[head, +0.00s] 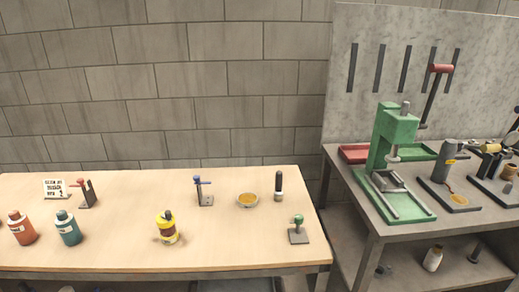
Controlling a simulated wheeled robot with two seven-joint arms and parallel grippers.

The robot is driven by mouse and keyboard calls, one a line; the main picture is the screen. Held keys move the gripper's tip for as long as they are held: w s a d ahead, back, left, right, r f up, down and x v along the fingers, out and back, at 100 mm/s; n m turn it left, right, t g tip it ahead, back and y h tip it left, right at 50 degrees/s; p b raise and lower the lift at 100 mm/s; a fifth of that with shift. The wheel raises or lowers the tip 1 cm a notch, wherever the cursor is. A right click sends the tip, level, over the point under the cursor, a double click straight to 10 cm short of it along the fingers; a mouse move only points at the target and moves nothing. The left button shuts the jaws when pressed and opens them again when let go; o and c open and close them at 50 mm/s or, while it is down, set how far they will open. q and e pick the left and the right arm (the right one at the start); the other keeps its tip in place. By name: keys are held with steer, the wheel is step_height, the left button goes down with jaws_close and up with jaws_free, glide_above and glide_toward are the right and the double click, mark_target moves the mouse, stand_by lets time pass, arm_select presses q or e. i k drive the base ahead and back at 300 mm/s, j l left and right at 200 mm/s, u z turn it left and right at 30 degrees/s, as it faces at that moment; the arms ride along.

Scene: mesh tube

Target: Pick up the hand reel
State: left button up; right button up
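I cannot tell for sure which thing is the hand reel. A yellow, spool-like thing (167,230) with a dark top stands upright near the front middle of the light wooden table (120,250). It could be the reel or a bottle; it is too small to tell. Small stands with a red (86,193), a blue (204,190) and a green (298,231) top are also on this table. Neither of my grippers is in view.
An orange-red bottle (22,230) and a teal bottle (67,230) stand at left. A small sign (54,188), a bowl (248,201) and a dark-handled tool (279,187) are further back. A grey bench (365,215) with a green press (392,140) stands at right.

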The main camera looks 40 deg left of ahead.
mark_target(169, 234)
steer(key=u, duration=2.15)
